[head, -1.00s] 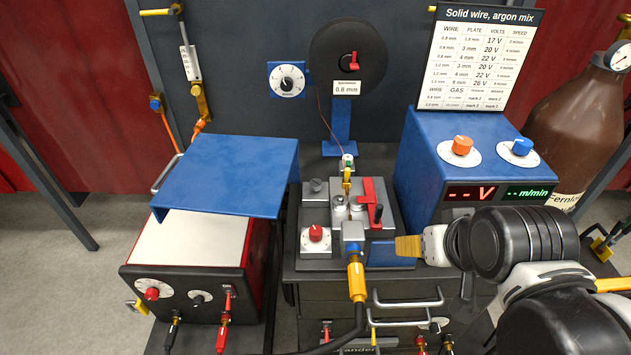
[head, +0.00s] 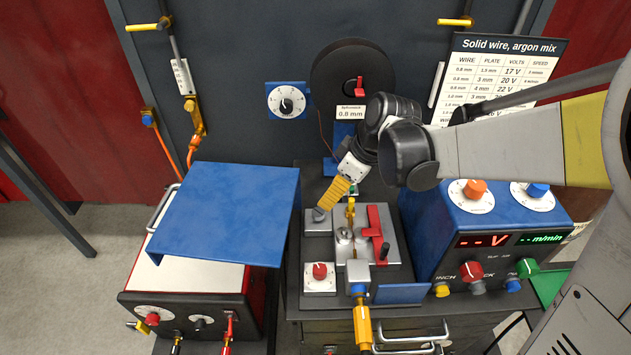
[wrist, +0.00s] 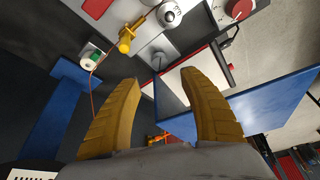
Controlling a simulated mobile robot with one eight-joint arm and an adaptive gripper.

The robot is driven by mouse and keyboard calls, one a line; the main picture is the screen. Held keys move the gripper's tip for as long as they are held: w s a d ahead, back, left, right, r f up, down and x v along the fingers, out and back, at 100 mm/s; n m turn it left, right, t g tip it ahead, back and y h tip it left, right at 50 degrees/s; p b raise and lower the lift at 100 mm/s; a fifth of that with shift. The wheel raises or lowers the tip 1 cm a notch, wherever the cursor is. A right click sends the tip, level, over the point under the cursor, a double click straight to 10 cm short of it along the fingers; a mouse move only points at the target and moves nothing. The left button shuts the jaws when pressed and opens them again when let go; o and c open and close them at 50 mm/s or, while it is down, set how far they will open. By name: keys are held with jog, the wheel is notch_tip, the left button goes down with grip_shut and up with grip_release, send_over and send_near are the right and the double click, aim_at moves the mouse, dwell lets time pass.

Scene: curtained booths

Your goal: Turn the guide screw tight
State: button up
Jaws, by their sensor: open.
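The wire feeder (head: 384,225) is a grey block with a red lever (head: 374,222) and a brass inlet piece (head: 351,211). A small grey slotted knob (head: 319,214) on its back left corner looks like the guide screw; I cannot be sure. My gripper (head: 327,206) points down and left, its yellow fingertips at or just above this knob in the head view. In the wrist view the fingers (wrist: 160,78) are apart with nothing held between them. A small dark knob (wrist: 158,60) shows just beyond the gap. Whether a finger touches it I cannot tell.
A blue lid (head: 228,212) stands open over the red-and-black machine at left. The wire spool (head: 335,65) is behind my gripper. The blue power source (head: 440,225) is at right. A red knob (head: 319,270) and yellow cable plug (head: 362,325) are in front.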

aim_at(318, 212)
jog(key=b+x, duration=0.2)
jog(key=x, duration=0.7)
jog(key=shift+f+b, duration=0.35)
jog(key=shift+b, duration=0.05)
jog(key=shift+c, duration=0.5)
grip_shut()
